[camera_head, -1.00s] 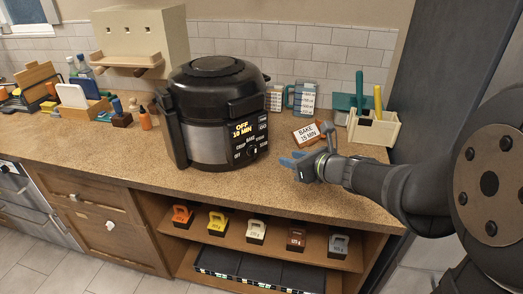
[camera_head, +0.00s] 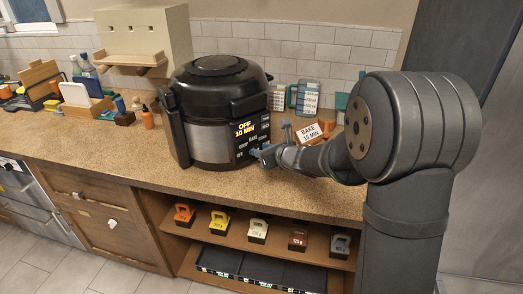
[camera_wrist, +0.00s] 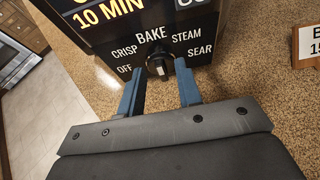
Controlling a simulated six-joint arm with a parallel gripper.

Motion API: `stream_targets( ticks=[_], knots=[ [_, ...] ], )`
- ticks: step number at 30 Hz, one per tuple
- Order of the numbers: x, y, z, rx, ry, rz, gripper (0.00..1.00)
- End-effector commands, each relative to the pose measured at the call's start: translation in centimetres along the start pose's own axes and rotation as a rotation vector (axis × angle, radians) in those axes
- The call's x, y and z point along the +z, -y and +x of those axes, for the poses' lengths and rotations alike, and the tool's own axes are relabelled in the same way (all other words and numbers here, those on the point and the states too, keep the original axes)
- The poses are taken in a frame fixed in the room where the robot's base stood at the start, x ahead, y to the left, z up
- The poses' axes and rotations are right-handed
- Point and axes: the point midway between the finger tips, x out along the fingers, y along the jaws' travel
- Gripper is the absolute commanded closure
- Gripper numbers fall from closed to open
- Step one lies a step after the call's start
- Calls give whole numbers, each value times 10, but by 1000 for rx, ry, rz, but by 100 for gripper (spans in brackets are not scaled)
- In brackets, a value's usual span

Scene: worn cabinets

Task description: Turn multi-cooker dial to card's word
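The black multi-cooker (camera_head: 212,100) stands on the counter, its display reading "OFF 10 MIN" in the head view. Its dial (camera_wrist: 158,67) is a small dark knob, ringed by the words OFF, CRISP, BAKE, STEAM and SEAR in the wrist view. The card (camera_head: 309,132) reads "BAKE 15 MIN" and stands right of the cooker; its edge also shows at the right of the wrist view (camera_wrist: 312,44). My gripper (camera_wrist: 161,80) is open, its blue fingers on either side of the dial. I cannot tell whether they touch it.
My arm covers much of the counter's right end. Several coloured weights (camera_head: 258,229) sit on the shelf below. The counter in front of the cooker is clear.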

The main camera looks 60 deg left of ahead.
Motion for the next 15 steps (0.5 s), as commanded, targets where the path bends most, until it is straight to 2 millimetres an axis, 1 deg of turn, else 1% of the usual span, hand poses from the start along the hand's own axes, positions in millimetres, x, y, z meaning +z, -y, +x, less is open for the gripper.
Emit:
stream_targets(
  ticks=[3,12,14,15],
  knots=[
    [0,0,6,0,-1,-1,68],
    [0,0,7,0,0,0,68],
    [0,0,7,0,0,0,80],
    [0,0,7,0,0,0,88]
  ],
)
